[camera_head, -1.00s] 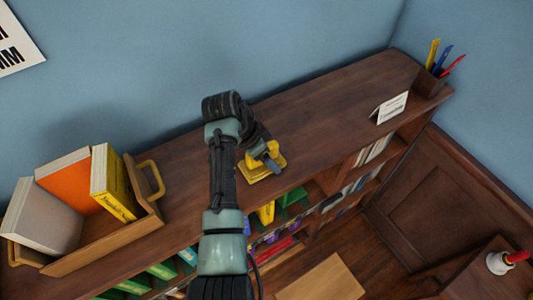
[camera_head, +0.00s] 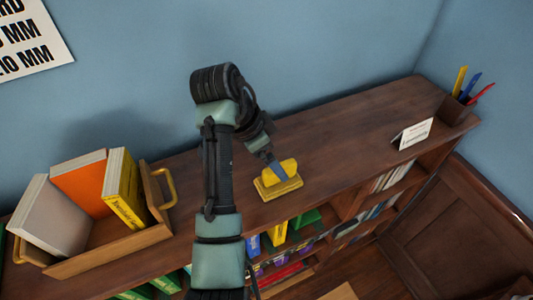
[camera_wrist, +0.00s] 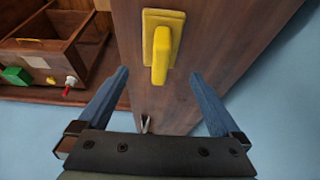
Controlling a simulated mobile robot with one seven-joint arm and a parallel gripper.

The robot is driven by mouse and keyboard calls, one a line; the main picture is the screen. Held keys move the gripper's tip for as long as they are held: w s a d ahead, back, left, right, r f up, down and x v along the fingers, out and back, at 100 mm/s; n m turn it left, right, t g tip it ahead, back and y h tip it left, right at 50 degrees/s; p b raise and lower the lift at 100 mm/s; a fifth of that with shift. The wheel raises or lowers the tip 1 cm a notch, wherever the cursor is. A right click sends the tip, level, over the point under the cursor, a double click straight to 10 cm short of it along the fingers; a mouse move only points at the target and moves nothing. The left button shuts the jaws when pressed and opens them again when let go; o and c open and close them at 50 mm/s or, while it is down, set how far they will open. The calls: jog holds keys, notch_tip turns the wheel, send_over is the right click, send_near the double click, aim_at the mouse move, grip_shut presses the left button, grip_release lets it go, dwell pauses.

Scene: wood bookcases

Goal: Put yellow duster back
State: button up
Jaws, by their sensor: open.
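The yellow duster (camera_head: 283,171) is a block shape on a flat yellow base (camera_head: 278,191), which rests on top of the wooden bookcase (camera_head: 345,140). In the wrist view the duster (camera_wrist: 162,55) shows as a raised grip on a rectangular plate, ahead of the fingers. My gripper (camera_wrist: 158,74) is open and empty, its two blue fingers apart, with the duster's grip lined up between them in the picture. In the head view my gripper (camera_head: 277,168) overlaps the duster from behind; whether a finger touches it I cannot tell.
A wooden tray (camera_head: 120,248) with several books stands at the left. A white card (camera_head: 413,132) and a pen holder (camera_head: 457,110) with pens stand at the far right end. The bookcase top between the duster and card is clear. The blue wall (camera_head: 310,50) rises behind.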

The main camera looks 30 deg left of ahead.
jog(key=shift+v, duration=1.5)
jog(key=w+d+r+n+t+y, duration=0.1)
jog(key=w+d+r+t, duration=0.25)
jog(key=r, duration=0.35)
jog(key=w+d+r+n+t+y, duration=0.1)
jog(key=w+d+r+t, duration=0.2)
jog(key=r, duration=0.4)
jog(key=w+d+r+n+t+y, duration=0.1)
jog(key=w+d+r+t, duration=0.2)
jog(key=r, duration=0.4)
jog(key=s+d+r+n+t, duration=0.2)
jog(key=s+d+r+t, duration=0.2)
jog(key=r, duration=0.9)
jog(key=s+d+r+n+t, duration=0.2)
jog(key=s+d+r+t, duration=0.3)
jog(key=s+r+t, duration=0.5)
jog(key=s+r, duration=0.4)
jog(key=s, duration=0.1)
jog(key=shift+s+n+h, duration=0.15)
jog(key=shift+n+h, duration=0.15)
